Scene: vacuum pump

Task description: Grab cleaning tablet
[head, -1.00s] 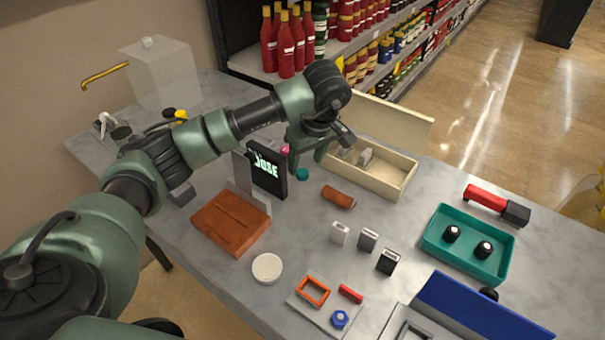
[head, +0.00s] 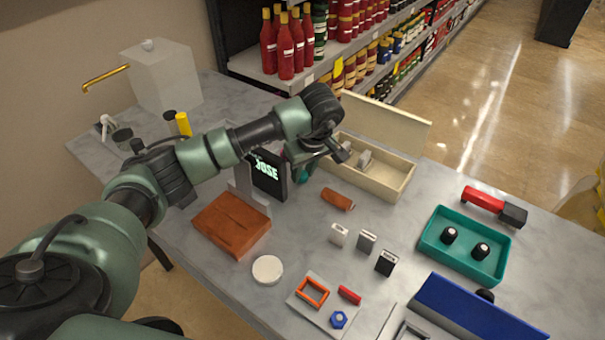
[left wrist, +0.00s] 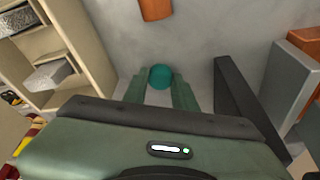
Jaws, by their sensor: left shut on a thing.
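The cleaning tablet appears to be the small teal round piece (left wrist: 160,76). In the left wrist view it sits between the two green fingertips of my left gripper (left wrist: 160,88), just above or on the grey table. My left gripper is shut on it. In the head view my left gripper (head: 302,172) is low over the table, between the black JOSE sign and the cream box, and the arm and fingers mostly hide the piece. My right gripper is in neither view.
The black JOSE sign (head: 268,176) stands close to the left of the gripper. The open cream box (head: 385,184) is behind to the right. A brown cylinder (head: 337,199) lies in front. A white round dish (head: 267,270) and a teal tray (head: 432,243) are farther off.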

